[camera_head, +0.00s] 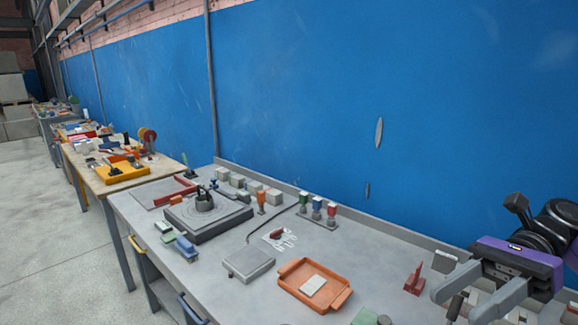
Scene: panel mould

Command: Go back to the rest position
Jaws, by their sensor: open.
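My gripper (468,291) shows at the lower right in the head view, at the end of my dark arm. Its body is purple and black, and its two grey fingers point to the left and are spread apart.
An orange tray (290,272) with a pale block lies on the bench. A blue wall (300,100) rises behind. Grey floor lies left.

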